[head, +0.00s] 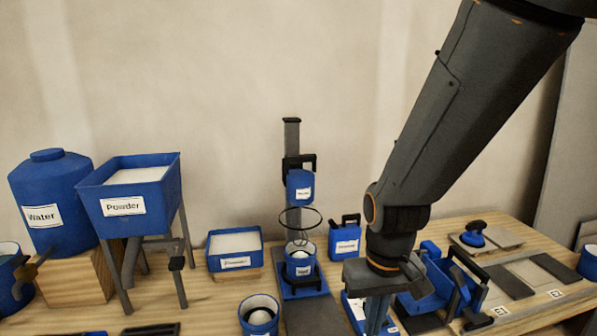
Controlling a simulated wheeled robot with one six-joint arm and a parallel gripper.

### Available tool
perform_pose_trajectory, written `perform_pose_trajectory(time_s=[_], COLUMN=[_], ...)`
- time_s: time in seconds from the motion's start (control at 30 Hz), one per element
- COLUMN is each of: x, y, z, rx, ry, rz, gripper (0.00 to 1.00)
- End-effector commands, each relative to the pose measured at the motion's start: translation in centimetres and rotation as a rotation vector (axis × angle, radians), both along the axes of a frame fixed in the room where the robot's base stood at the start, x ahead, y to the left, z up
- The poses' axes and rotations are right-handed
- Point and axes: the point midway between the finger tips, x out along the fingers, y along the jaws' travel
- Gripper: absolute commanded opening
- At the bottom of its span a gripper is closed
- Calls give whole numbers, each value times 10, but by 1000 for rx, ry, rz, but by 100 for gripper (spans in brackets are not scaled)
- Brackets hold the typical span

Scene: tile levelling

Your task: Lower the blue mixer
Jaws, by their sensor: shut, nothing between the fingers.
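The blue mixer (299,186) is a blue motor head on an upright grey column (292,140), in the middle of the head view. A black handle frame is at the top of the head. A thin ring and a stirring shaft hang beneath it. A blue bucket (300,270) with pale contents stands on the mixer's base below, and the shaft's lower end shows close to the bucket's mouth. Whether it enters the bucket is hard to tell. My gripper (375,318) points down to the right of and nearer than the mixer, shut and empty, apart from it.
A blue powder hopper (150,190) and water tank (60,195) stand left. A shallow blue tray (235,262), a small blue pail (259,318) and a blue jug (344,240) surround the mixer. A blue toolbox (425,300) and tiles (525,270) lie right.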

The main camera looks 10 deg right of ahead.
Motion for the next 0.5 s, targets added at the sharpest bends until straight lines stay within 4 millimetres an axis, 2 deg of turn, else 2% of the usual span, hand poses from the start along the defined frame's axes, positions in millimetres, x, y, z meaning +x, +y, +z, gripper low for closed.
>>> perform_pose_trajectory(time_s=[0.4,0.5], x=[0,4], y=[0,0], z=[0,0], rx=[0,0], ry=[0,-9], rz=[0,1], gripper=[0,15])
